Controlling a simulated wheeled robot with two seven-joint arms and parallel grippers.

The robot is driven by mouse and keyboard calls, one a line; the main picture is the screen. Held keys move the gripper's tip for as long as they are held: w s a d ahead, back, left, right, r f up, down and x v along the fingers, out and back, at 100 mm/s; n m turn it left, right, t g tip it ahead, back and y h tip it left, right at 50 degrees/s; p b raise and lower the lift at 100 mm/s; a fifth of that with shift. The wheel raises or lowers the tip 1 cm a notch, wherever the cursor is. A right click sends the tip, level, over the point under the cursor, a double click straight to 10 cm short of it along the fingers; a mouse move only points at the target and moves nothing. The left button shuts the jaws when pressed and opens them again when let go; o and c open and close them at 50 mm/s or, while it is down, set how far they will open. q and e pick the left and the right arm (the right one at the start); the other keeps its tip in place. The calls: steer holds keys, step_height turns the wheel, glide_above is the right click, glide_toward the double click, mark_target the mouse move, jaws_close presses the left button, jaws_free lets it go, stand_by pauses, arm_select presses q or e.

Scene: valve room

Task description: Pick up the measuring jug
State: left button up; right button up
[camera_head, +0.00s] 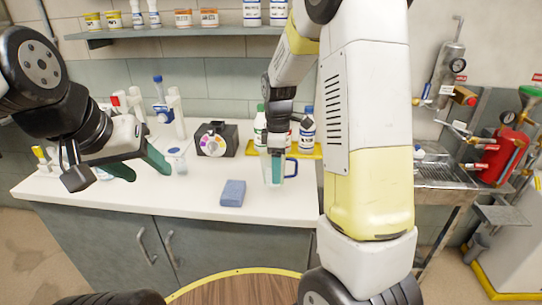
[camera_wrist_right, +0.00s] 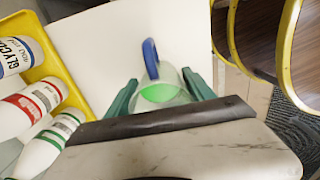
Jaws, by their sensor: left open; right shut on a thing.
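The measuring jug (camera_head: 274,176) is a clear vessel with a blue handle, at the right part of the white counter in the head view. In the right wrist view the jug (camera_wrist_right: 158,92) shows green inside and its blue handle points away. My right gripper (camera_head: 275,158) comes down from above and its green fingers are shut on the jug, one on each side. Whether the jug's base touches the counter is hard to tell. My left gripper (camera_head: 142,166) is open and empty above the left part of the counter.
A blue sponge-like block (camera_head: 232,193) lies left of the jug. A yellow tray (camera_wrist_right: 52,62) with several bottles stands close to it. A black device (camera_head: 216,139) is at the back. A round wooden table (camera_head: 240,290) is in front.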

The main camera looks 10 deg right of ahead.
steer(key=s+a+r, duration=0.1)
steer(key=s+a, duration=0.4)
steer(key=s, duration=0.5)
steer(key=shift+s, duration=0.15)
steer(key=shift+a, duration=0.15)
stand_by(1.5)
